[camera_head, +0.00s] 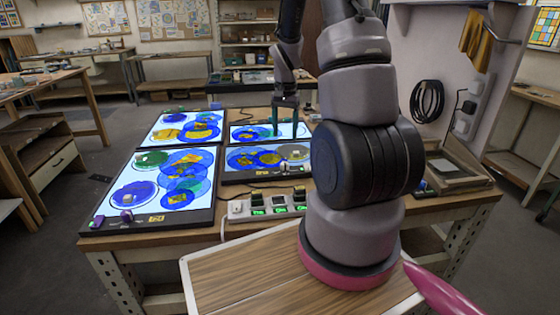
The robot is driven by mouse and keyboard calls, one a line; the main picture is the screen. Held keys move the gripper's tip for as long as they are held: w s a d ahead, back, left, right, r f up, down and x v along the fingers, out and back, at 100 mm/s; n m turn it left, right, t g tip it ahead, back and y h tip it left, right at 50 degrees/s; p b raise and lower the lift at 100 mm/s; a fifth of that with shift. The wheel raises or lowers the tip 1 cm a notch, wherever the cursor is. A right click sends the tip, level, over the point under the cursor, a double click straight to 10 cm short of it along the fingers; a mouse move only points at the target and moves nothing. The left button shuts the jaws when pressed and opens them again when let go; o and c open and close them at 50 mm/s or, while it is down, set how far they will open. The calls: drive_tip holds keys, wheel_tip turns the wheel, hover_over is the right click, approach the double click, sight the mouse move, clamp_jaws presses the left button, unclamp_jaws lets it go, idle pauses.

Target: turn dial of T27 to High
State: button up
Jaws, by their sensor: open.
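Several lit light panels with blue, green and yellow glass discs lie on the workbench. The near left panel (204,204) has a yellow label (157,218) on its front edge, too small to read surely. I cannot tell which panel is T27 or read any dial setting. My gripper (285,131) is open, pointing down over the far right panel (236,131), apart from the knobs at the near left.
A white power strip (272,213) with green lit displays lies at the bench front, with a cable. A framed tray (456,172) stands at the right. My arm hides the bench's middle right. Bare bench wood shows between the left and right panels.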

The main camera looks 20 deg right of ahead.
sight(285, 163)
wheel_tip(285, 163, down, 12)
drive_tip(key=shift+r, duration=0.25)
idle(0.3)
clamp_jaws()
